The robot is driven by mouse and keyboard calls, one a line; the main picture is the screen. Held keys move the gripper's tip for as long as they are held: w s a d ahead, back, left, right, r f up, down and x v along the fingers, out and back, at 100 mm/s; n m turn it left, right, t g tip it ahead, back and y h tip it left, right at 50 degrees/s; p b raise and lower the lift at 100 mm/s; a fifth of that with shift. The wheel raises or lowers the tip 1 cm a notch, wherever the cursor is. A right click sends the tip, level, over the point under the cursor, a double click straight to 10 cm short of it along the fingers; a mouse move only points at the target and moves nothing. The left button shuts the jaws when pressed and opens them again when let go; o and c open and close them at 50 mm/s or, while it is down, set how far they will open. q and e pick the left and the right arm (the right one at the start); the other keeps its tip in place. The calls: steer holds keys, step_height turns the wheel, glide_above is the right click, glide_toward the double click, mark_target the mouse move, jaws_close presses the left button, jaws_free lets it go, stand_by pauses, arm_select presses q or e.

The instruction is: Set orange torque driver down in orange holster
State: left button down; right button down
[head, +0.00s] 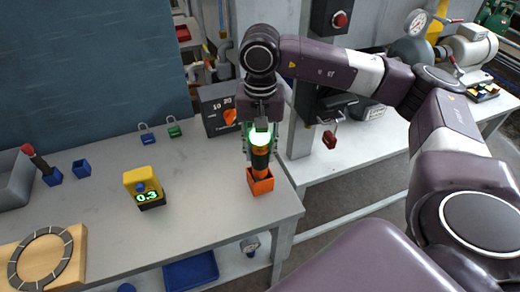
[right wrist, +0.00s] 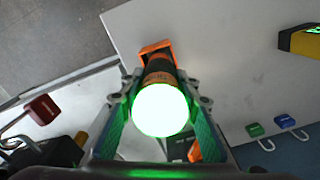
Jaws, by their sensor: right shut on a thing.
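The orange torque driver (head: 260,158) stands roughly upright, black and orange with a glowing green-white top. It also shows in the right wrist view (right wrist: 159,76), its bright end toward the camera. My right gripper (head: 260,141) is shut on the driver's upper part, one finger on each side. The small orange holster (head: 261,184) sits near the table's right front corner, directly under the driver; its rim shows in the right wrist view (right wrist: 148,48). The driver's lower end meets the holster's opening; how deep it sits is hidden. My left gripper is not in view.
A yellow device reading 0.3 (head: 142,182) stands to the left. Blue (head: 147,136) and green (head: 174,130) padlocks and a grey box with an orange knob (head: 216,112) lie behind. A red-tipped tool (head: 37,158) stands far left.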

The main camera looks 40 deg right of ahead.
steer(key=shift+f, duration=0.3)
steer(key=c, duration=1.4)
jaws_free()
step_height(320, 180, up, 12)
steer(key=shift+r, duration=0.1)
